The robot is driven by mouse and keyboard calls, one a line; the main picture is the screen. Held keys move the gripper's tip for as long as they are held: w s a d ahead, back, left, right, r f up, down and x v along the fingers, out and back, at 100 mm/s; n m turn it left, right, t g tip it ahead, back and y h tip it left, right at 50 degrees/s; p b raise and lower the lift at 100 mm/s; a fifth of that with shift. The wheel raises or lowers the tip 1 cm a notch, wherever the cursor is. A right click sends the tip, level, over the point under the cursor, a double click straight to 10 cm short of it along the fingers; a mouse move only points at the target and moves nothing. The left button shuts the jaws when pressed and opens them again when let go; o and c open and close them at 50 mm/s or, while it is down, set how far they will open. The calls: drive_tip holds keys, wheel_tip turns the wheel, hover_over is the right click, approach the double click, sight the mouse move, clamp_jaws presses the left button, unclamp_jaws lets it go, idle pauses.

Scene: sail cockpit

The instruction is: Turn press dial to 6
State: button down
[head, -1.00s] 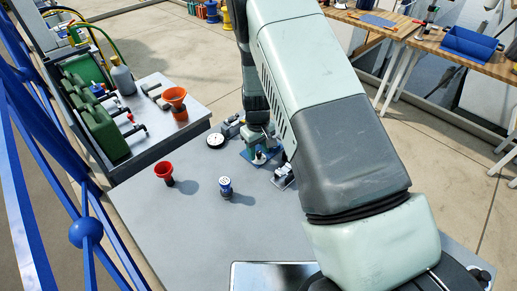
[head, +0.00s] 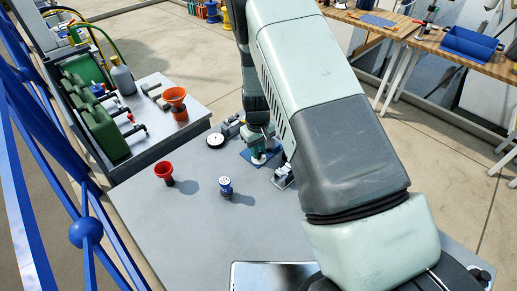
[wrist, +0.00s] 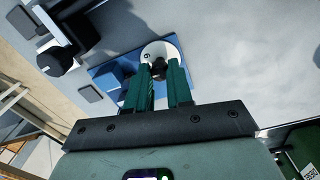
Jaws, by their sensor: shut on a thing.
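The press dial (wrist: 150,52) shows in the wrist view as a white round disc with a dark knob (wrist: 159,68) at its middle. It sits on a blue base plate (wrist: 108,72). My gripper (wrist: 160,75) has two green fingers, shut on the dial's knob from either side. In the head view my gripper (head: 262,143) is over the blue plate, and the white dial (head: 258,159) shows just below it. The fingers and arm hide part of the dial. I cannot read its numbers or setting.
A grey device (head: 283,176) stands close at the right of the plate. A round black-rimmed gauge (head: 215,140) lies at its left. A blue-topped cylinder (head: 225,186) and a red funnel-shaped cup (head: 164,171) stand on the grey table (head: 170,225). The table's front left is clear.

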drive_tip(key=m, duration=0.4)
drive_tip(key=shift+m, duration=2.1)
drive_tip(key=c, duration=1)
unclamp_jaws()
wheel_tip(320, 180, up, 11)
drive_tip(key=shift+a+f, duration=0.1)
drive_tip(key=shift+a, duration=0.05)
